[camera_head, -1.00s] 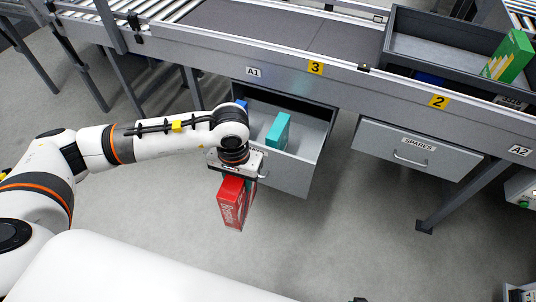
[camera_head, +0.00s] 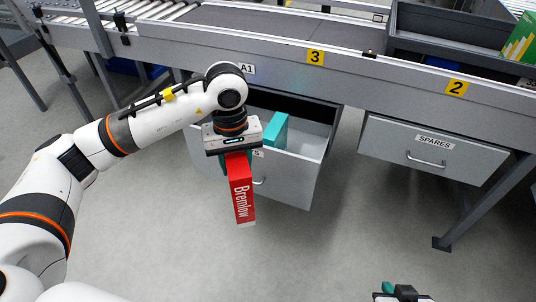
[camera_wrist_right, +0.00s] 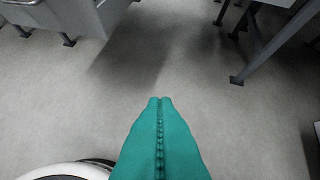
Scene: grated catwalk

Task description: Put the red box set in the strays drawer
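The red box set (camera_head: 242,190), lettered "Bremlow", hangs upright from my left gripper (camera_head: 235,152). The gripper is shut on its top; a bit of teal finger shows beside it and the rest is hidden. The box is in front of the open drawer (camera_head: 288,182) under the A1 label. The drawer's label is mostly hidden behind the gripper, so I cannot read its name. A teal box (camera_head: 275,130) stands inside the drawer. My right gripper (camera_head: 402,293) is at the bottom edge; in the right wrist view its teal fingers (camera_wrist_right: 160,100) are together and empty.
A closed drawer marked SPARES (camera_head: 420,150) hangs to the right. The conveyor frame (camera_head: 385,85) runs above both drawers. A grey tray (camera_head: 440,50) and a green box (camera_head: 522,40) are at the upper right. The floor (camera_head: 340,240) in front is clear.

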